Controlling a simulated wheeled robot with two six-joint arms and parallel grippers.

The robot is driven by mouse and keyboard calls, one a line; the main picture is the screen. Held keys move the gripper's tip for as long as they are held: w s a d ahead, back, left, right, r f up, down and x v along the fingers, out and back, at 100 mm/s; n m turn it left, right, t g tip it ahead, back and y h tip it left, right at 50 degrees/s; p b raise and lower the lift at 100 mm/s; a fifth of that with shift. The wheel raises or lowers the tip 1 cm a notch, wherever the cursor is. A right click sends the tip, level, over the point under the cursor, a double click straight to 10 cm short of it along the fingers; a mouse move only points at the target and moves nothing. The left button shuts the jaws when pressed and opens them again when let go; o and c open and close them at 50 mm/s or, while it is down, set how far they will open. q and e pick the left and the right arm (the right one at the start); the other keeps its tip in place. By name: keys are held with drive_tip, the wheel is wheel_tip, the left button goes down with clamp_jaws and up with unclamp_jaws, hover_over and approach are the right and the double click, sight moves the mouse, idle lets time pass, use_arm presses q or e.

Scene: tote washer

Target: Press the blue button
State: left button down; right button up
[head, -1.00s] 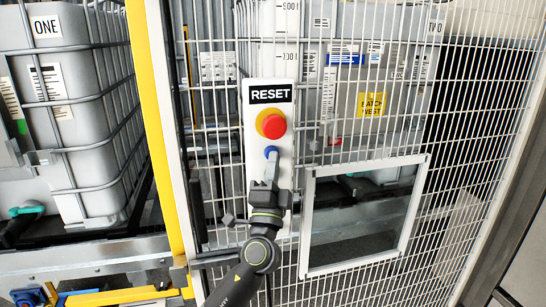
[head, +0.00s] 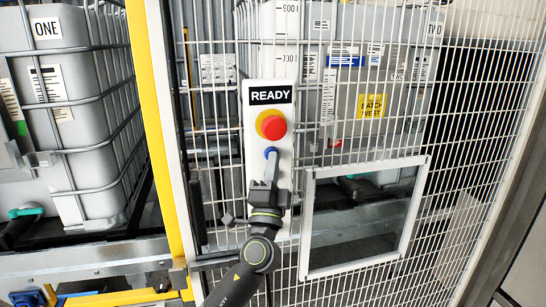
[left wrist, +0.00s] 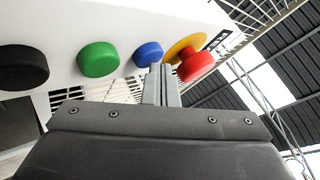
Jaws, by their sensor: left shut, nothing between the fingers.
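The blue button (head: 271,152) sits on a white upright panel (head: 258,184), below a red mushroom button (head: 274,127) on a yellow ring. A black display (head: 270,95) above reads READY. My left gripper (head: 271,161) is shut and empty, its tips just below the blue button in the head view. In the left wrist view the shut fingers (left wrist: 161,70) overlap the right edge of the blue button (left wrist: 148,53); I cannot tell whether they touch it. A green button (left wrist: 98,59) and a black button (left wrist: 22,67) also show there. The right gripper is out of view.
A white mesh fence (head: 470,150) surrounds the panel, with a framed window (head: 309,225) at its lower right. A yellow post (head: 158,120) stands to the left. Caged white totes marked ONE (head: 60,110) and TWO (head: 400,75) stand left and behind the fence.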

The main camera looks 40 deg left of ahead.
use_arm(q)
drive_tip(key=shift+s+d, duration=0.4)
drive_tip(key=shift+d, duration=0.1)
drive_tip(key=s+d, duration=0.4)
drive_tip(key=shift+d, duration=0.2)
idle(0.3)
idle(0.6)
